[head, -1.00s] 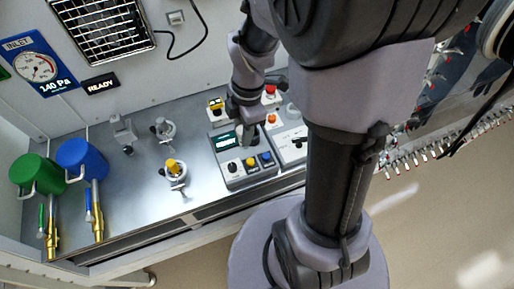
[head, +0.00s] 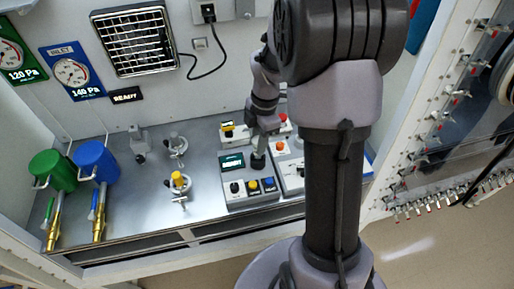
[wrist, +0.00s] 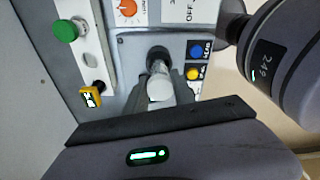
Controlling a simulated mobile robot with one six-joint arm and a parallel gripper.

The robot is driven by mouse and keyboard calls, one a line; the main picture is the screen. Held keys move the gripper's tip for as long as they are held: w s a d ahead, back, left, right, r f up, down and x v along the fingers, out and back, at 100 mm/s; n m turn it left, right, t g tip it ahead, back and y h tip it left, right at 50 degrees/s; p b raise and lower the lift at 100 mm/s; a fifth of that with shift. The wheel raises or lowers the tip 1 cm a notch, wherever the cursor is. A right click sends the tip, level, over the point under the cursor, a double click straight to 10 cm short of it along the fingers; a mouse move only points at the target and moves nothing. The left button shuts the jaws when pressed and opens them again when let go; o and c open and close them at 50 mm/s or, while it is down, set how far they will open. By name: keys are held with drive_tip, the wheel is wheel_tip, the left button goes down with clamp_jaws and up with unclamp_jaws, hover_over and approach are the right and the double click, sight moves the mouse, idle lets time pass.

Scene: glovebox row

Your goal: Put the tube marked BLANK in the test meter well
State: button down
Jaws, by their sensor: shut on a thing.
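The test meter (head: 232,196) is a grey box on the bench with a lit green display and black, yellow and blue controls. My gripper (head: 259,152) is low over its back right part. In the wrist view my gripper (wrist: 162,97) is shut on a tube (wrist: 160,86) with a pale round end facing the camera. The tube lines up with the meter's dark round well (wrist: 158,54). I cannot tell how far the tube is inside the well. No BLANK mark is readable on it.
A box with an orange knob (head: 280,147) stands right beside the meter. A yellow-topped device (head: 227,128) is behind it. Metal clamp stands, one with a yellow knob (head: 178,180), are to the left. Green (head: 52,170) and blue (head: 97,160) canisters stand far left. Bare bench lies between.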

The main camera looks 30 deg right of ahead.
wheel_tip(320, 180, down, 3)
drive_tip(key=shift+f+b, duration=0.15)
drive_tip(key=shift+b, duration=0.65)
drive_tip(key=shift+f, duration=0.2)
drive_tip(key=shift+r, duration=0.1)
drive_tip(key=c, duration=1.1)
unclamp_jaws()
drive_tip(key=shift+o, duration=0.2)
